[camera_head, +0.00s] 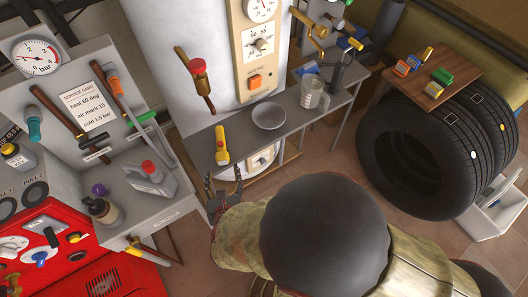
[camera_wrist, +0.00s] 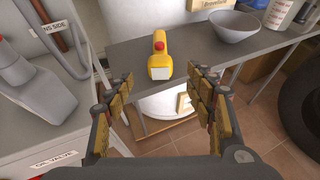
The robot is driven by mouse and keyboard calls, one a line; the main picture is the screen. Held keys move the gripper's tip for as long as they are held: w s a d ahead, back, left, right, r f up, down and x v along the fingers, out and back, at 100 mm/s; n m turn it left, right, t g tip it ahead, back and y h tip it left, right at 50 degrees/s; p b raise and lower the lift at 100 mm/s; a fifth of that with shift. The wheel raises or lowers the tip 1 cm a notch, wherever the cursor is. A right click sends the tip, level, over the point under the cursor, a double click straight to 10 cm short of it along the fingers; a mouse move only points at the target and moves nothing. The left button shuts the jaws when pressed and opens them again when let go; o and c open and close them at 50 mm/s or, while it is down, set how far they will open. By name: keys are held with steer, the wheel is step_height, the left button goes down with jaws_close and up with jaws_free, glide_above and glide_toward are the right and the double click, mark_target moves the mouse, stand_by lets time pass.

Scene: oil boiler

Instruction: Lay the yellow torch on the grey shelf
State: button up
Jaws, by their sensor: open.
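The yellow torch (camera_head: 221,146) lies on the grey shelf (camera_head: 192,147), near its left end and close to the front edge. In the wrist view the torch (camera_wrist: 159,66) has its pale lens end facing me and a red part on its top. The grey shelf also shows in the wrist view (camera_wrist: 201,59). My gripper (camera_head: 223,178) is open and empty, in front of the shelf, apart from the torch. In the wrist view my gripper (camera_wrist: 150,90) has its fingers spread wide, with the torch beyond and between them. The torch's far underside is hidden.
A grey bowl (camera_head: 269,116) and a clear measuring jug (camera_head: 313,95) stand right of the torch. A grey jug (camera_head: 152,178) stands on the left bench. The white boiler (camera_head: 178,50) rises behind the shelf. Large tyres (camera_head: 425,150) are at the right.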

steer(key=w+d+r+m+g+h, duration=0.1)
steer(key=w+d+r+m+h, duration=0.25)
steer(key=d+r+m, duration=0.35)
steer(key=w+d+r+m+g+h, duration=0.1)
steer(key=w+d+r+m+h, duration=0.25)
steer(key=d, duration=0.65)
steer(key=s+d+r+m+g+h, duration=0.1)
steer(key=s+d+r+m+g, duration=0.15)
steer(key=d+m, duration=0.35)
steer(key=s+d+r+m+g+h, duration=0.1)
steer(key=s+d+r+m+g, duration=0.2)
steer(key=d+m, duration=0.35)
steer(key=s+d+r+m+y, duration=0.1)
steer(key=s+r+m+y, duration=0.5)
steer(key=m, duration=0.8)
steer(key=s+r, duration=0.3)
steer(key=s, duration=0.1)
steer(key=shift+s+d+r+m+y, duration=0.15)
steer(key=shift+s+d+m+y, duration=0.05)
steer(key=shift+m+y, duration=0.2)
